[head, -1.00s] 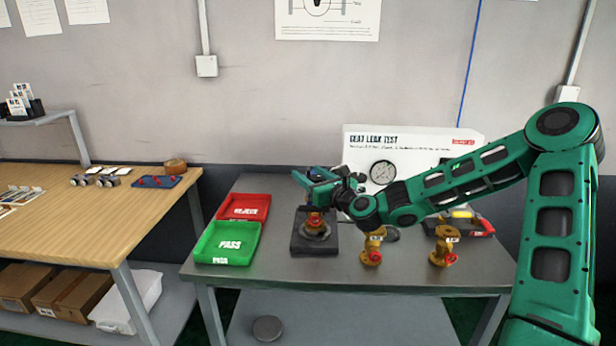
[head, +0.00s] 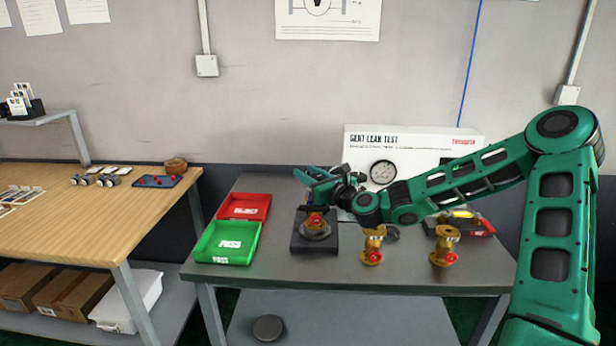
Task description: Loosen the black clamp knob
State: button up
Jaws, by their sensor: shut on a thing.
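My gripper (head: 318,186) is over the dark clamp fixture (head: 302,244) on the grey metal table, at the end of my green arm. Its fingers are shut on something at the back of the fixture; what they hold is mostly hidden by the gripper. The black clamp knob cannot be made out apart from the dark parts around the gripper. A brass valve (head: 316,224) with a red part sits in the fixture, just below the gripper.
Two more brass valves (head: 373,246) (head: 445,247) stand to the right. A green PASS tray (head: 227,258) and a red tray (head: 243,198) lie to the left. The leak test panel (head: 410,142) with a gauge stands behind. A wooden bench (head: 90,215) is farther left.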

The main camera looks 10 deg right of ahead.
jog(key=shift+s+a+n+g+y, duration=0.35)
jog(key=shift+s+n+g+y, duration=0.25)
jog(key=shift+n+g+y, duration=1.75)
jog(key=shift+s+a+n+g+y, duration=0.55)
jog(key=shift+n+g+y, duration=0.95)
jog(key=shift+n+g, duration=1.65)
jog(key=shift+s+a+n+g+y, duration=0.2)
jog(key=shift+s+n+g+y, duration=0.5)
jog(key=shift+n+g+y, duration=2.05)
jog(key=shift+r+m+g+h, duration=0.1)
jog(key=shift+m+g+h, duration=0.7)
jog(key=shift+g, duration=0.15)
jog(key=o, duration=0.9)
jog(key=shift+o, duration=0.8)
jog(key=shift+s, duration=0.1)
